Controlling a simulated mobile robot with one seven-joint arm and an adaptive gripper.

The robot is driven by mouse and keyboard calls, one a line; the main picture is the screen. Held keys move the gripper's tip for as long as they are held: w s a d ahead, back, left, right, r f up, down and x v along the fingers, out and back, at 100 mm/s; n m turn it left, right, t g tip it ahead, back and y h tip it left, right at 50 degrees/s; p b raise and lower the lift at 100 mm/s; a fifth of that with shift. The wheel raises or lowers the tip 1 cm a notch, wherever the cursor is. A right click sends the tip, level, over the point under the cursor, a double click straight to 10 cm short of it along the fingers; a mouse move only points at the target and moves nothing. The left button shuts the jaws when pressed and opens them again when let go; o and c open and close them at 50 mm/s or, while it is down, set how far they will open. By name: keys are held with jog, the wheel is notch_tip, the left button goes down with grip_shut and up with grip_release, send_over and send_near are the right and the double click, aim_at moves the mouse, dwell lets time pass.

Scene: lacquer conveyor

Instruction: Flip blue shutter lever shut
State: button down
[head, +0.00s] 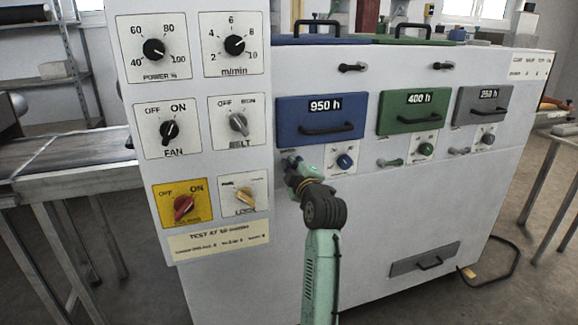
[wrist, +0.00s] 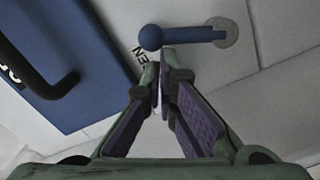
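The blue shutter lever (wrist: 190,35) shows in the wrist view as a short blue rod with a ball knob, running from a round grey pivot on the white panel. Its knob lies just beyond my fingertips; I cannot tell whether they touch. Part of a printed label, reading "EN", shows beside the knob. My gripper (wrist: 164,66) has its fingertips together, with nothing seen between them. In the head view my gripper (head: 291,163) is at the panel below the blue 950 h door (head: 320,115), and it mostly hides the lever.
A blue knob (head: 345,161) sits right of my gripper. The green 400 h door (head: 411,110) and grey 250 h door (head: 482,104) have their own levers and knobs. A control panel (head: 190,80) stands at left. The floor at right is mostly clear.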

jog(key=d+m, duration=0.2)
jog(key=m, duration=0.1)
jog(key=shift+w+d+f+m, duration=0.1)
jog(key=shift+w+m, duration=0.2)
jog(key=shift+w+d+f+m+g+b, duration=0.15)
jog(key=shift+d+f+m+b, duration=0.35)
jog(key=shift+m, duration=0.75)
jog(key=shift+w+d+f+m+g+b, duration=0.1)
jog(key=shift+w+d+f+m+b, duration=0.2)
jog(key=shift+d+f+m, duration=0.65)
jog(key=shift+w+d+f+m+g+b, duration=0.15)
jog(key=shift+d+m+b, duration=0.3)
jog(key=shift+m, duration=1.05)
jog(key=shift+d, duration=0.1)
jog(key=shift+f, duration=0.1)
